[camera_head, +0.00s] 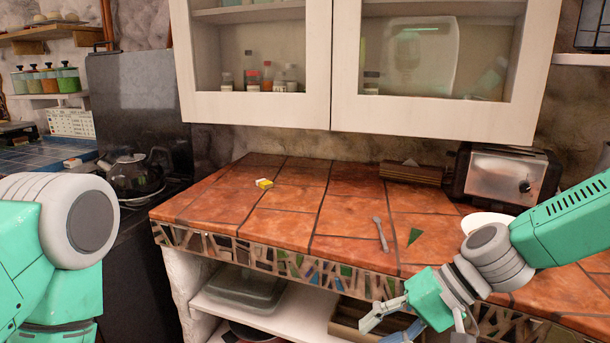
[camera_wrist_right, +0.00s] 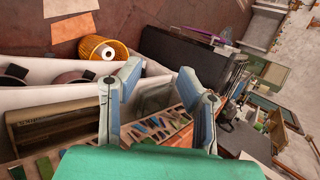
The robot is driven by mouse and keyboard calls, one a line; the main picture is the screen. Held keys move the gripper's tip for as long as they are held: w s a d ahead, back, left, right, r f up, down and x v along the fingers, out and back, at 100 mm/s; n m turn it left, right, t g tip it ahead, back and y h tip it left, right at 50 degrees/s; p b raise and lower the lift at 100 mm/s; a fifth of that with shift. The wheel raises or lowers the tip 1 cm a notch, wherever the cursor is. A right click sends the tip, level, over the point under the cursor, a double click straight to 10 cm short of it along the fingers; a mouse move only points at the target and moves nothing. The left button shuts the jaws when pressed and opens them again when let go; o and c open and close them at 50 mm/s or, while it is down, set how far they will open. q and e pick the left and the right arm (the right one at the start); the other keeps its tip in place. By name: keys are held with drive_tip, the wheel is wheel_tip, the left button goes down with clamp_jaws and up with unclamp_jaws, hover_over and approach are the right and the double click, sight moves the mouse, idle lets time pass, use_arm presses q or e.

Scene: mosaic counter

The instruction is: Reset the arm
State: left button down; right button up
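My right arm comes in from the right in the head view, over the counter (camera_head: 345,205). Its gripper (camera_head: 414,328) hangs in front of the counter's mosaic edge, near the bottom of the picture. In the right wrist view the two fingers of the right gripper (camera_wrist_right: 157,75) stand well apart with nothing between them, so it is open and empty. My left arm shows at the left edge of the head view, but its gripper is out of the picture.
On the counter are a small yellow box (camera_head: 264,183), a grey utensil (camera_head: 381,234), a toaster (camera_head: 504,175) and a white plate (camera_head: 480,221) partly behind my right arm. Open shelves (camera_head: 285,318) lie below. Glass-door cabinets (camera_head: 430,115) hang above. A kettle (camera_head: 136,175) stands left.

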drive_tip(key=s+d+f+h, duration=0.3)
drive_tip(key=s+f, duration=0.2)
drive_tip(key=f, duration=0.4)
drive_tip(key=s+d+f+h, duration=0.2)
drive_tip(key=s+f, duration=0.4)
drive_tip(key=f, duration=0.2)
drive_tip(key=s+d+f+n+h, duration=0.2)
drive_tip(key=s+d+f+h, duration=0.2)
drive_tip(key=s+d+f, duration=0.4)
drive_tip(key=s+d, duration=0.3)
drive_tip(key=s, duration=0.2)
drive_tip(key=shift+s+n, duration=0.25)
drive_tip(key=shift+n, duration=0.05)
